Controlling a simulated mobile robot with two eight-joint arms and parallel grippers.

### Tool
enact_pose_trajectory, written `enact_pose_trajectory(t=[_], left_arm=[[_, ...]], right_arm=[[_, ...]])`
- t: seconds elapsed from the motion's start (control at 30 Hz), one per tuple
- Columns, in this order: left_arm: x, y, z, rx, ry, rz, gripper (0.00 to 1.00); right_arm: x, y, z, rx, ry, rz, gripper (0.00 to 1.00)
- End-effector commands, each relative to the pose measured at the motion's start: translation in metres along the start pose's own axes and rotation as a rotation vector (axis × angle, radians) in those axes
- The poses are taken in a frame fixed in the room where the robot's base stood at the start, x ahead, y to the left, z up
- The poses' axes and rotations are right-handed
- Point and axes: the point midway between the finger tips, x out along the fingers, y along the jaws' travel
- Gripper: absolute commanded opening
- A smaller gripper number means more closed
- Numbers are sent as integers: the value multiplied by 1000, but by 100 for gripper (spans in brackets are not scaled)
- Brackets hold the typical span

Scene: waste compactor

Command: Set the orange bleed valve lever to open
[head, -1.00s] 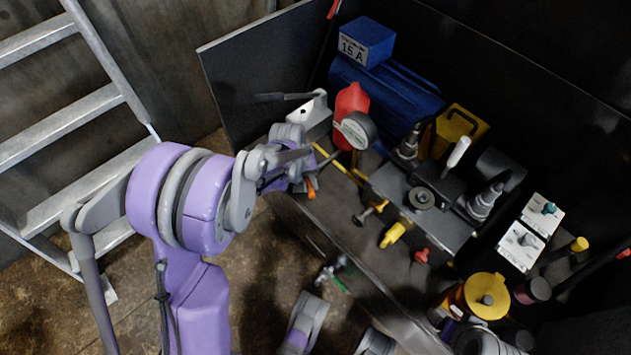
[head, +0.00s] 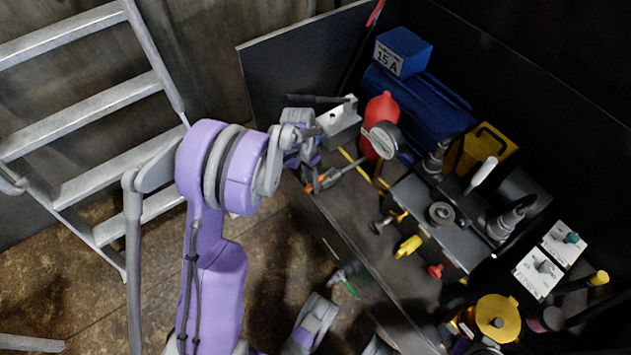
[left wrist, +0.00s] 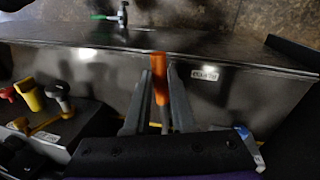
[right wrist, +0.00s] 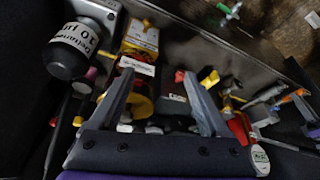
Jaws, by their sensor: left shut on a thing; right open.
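The orange lever (left wrist: 160,78) points away from the wrist along the dark panel in the left wrist view. It lies between the two fingers of my left gripper (left wrist: 158,95), which is shut on it. In the head view my left gripper (head: 309,176) is at the bench's left end, with a bit of the orange lever (head: 320,181) showing beside it. The gripper and wrist hide much of the lever and its pivot there. My right gripper (right wrist: 155,82) is open with empty space between its fingers, over the yellow-capped parts in the right wrist view.
A red bottle (head: 381,112), a round gauge (head: 385,139) and a blue motor (head: 425,100) stand behind the lever. A yellow knob (head: 408,246) and a red knob (head: 435,271) are along the front. A metal ladder (head: 80,120) stands left. A small label (left wrist: 205,74) is beside the lever.

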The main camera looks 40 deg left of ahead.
Motion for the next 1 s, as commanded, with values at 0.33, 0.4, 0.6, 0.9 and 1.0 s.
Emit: enact_pose_trajectory(t=[0.33,0.4,0.6,0.9,1.0], left_arm=[[-2,-9,-1,101,-19,-1,0],[-2,-9,-1,107,-20,-1,0],[-2,-9,-1,111,-21,-2,0],[-2,-9,-2,110,-20,-1,43],[-2,-9,-1,110,-21,-1,53]], right_arm=[[-2,0,0,0,1,0,80],[-2,0,-1,0,1,0,80],[-2,0,-1,0,1,0,80],[-2,0,-1,0,1,0,80],[-2,0,-1,0,1,0,80]])
